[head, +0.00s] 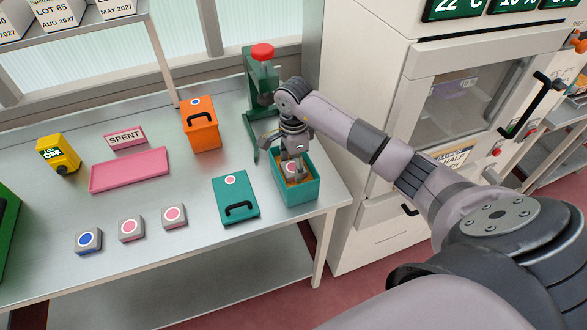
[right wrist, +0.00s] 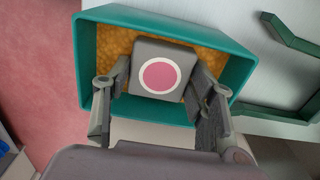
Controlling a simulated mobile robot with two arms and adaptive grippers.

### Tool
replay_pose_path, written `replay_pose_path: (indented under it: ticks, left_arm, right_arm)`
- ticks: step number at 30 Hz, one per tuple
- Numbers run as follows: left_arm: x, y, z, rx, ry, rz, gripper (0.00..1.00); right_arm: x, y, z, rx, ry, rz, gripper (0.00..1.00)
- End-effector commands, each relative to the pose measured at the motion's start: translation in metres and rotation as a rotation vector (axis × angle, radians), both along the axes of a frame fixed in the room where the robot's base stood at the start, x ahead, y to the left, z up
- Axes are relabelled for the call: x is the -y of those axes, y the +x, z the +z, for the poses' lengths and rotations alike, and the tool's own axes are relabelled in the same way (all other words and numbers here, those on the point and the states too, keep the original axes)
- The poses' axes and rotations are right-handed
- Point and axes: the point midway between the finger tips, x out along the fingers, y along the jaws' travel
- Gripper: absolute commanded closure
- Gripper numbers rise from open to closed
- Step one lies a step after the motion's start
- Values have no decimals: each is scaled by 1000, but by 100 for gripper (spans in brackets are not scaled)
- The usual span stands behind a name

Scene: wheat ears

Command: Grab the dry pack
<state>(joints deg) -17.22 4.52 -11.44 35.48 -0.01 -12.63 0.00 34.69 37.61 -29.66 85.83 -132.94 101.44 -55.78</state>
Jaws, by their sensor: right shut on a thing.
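A grey pack with a pink dot ringed in white (right wrist: 160,73) is inside the teal box (head: 297,201), on a bed of orange grains (right wrist: 115,48). The box stands open near the table's right end, and it fills much of the right wrist view (right wrist: 246,60). My right gripper (head: 294,163) reaches down into the box, its fingers on both sides of the pack (right wrist: 160,95) and shut on it. Whether the pack touches the grains is hard to tell. My left gripper is not in view.
A teal lid (head: 236,205) lies left of the box. Packs with a blue dot (head: 88,242) and pink dots (head: 131,229) (head: 174,216) sit in front. An empty pink tray (head: 130,173), SPENT sign (head: 125,138), orange box (head: 201,135) and green red-topped stand (head: 262,85) are around.

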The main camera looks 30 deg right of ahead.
Motion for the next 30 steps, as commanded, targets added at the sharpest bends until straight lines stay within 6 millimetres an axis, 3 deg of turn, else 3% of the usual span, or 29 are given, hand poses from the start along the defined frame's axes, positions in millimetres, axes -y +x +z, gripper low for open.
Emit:
replay_pose_path:
  ticks: [8,20,26,30]
  left_arm:
    - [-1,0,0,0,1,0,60]
    - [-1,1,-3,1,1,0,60]
    - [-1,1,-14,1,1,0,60]
    - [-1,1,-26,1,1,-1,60]
  right_arm:
    - [0,0,0,0,0,0,78]
    - [0,1,8,3,0,0,78]
    - [1,2,36,8,-1,1,78]
    - [1,2,70,10,-1,1,78]
